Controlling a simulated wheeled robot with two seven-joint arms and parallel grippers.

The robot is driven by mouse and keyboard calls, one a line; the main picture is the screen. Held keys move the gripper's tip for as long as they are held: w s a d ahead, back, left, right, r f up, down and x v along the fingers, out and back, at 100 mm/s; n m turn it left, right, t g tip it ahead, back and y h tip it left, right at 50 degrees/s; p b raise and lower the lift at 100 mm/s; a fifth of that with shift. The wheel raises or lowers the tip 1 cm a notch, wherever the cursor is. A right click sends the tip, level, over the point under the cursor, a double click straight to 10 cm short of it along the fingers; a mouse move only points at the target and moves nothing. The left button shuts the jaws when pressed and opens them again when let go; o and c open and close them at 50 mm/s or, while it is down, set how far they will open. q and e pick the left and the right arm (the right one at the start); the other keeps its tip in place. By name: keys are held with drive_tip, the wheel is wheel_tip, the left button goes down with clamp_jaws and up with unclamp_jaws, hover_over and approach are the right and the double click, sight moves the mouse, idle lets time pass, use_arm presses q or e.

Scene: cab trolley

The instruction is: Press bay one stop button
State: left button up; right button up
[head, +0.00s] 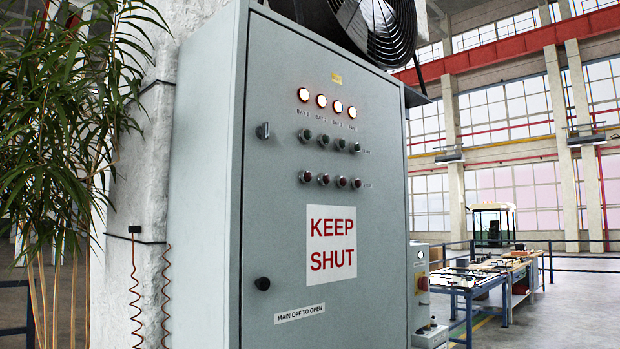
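A grey control cabinet (285,210) stands upright in the middle of the head view with its door shut. A row of red buttons, labelled as stop at its right end, crosses the door; the leftmost red button (305,177) lies under the leftmost column, whose small label seems to read bay 1. A row of dark green buttons sits above, with its leftmost one (305,136) over that red button. Several lamps glow along the top, the leftmost lamp (303,95) among them. Neither of my grippers is in view.
A knob (262,131) and a black lock (262,283) are on the door's left side. A sign (331,243) reads KEEP SHUT. A plant (60,130) stands left, a fan (377,28) above. A workbench (470,280) stands at right behind, with open floor beside it.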

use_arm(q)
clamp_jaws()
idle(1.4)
